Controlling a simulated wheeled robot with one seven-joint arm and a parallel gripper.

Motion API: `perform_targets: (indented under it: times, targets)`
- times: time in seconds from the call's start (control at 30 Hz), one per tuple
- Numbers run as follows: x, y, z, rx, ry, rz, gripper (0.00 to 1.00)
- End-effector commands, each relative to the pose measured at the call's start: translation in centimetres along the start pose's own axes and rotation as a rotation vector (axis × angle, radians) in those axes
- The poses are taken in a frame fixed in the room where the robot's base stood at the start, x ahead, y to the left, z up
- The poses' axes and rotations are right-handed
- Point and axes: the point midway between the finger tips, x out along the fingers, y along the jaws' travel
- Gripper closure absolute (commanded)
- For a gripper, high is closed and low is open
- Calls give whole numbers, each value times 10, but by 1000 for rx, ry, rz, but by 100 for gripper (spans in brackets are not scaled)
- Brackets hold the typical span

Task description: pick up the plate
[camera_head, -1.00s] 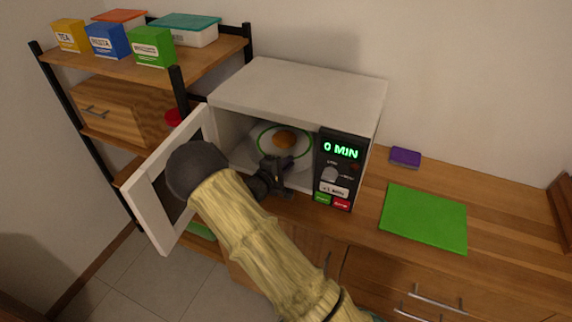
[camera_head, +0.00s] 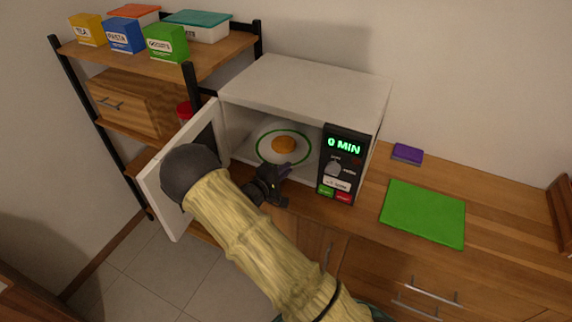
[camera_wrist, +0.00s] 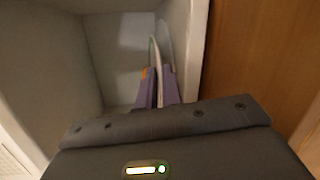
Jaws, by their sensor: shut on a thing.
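The plate (camera_head: 265,155) is white with a green rim and carries a round orange piece of food (camera_head: 284,145). It is in the opening of the white microwave (camera_head: 300,90). My gripper (camera_head: 284,174) is at the plate's near edge, at the front of the microwave. In the wrist view the purple fingers (camera_wrist: 158,88) are shut on the plate (camera_wrist: 153,62), which shows edge-on. A clear, pale disc (camera_wrist: 166,42) stands beside it there. The food shows only as a small orange patch in the wrist view.
The microwave door (camera_head: 165,200) stands open at left, close to my arm. The control panel (camera_head: 341,165) is right of the opening. A green mat (camera_head: 424,213) and a purple block (camera_head: 407,154) lie on the counter at right. Shelves with boxes (camera_head: 165,42) stand at left.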

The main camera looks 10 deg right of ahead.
Motion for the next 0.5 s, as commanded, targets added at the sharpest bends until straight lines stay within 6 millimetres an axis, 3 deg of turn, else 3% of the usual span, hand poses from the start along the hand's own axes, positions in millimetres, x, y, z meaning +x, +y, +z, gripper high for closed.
perform_targets:
  times: [0.5]
  targets:
    - [-23, -7, 0, -4, -7, -9, 100]
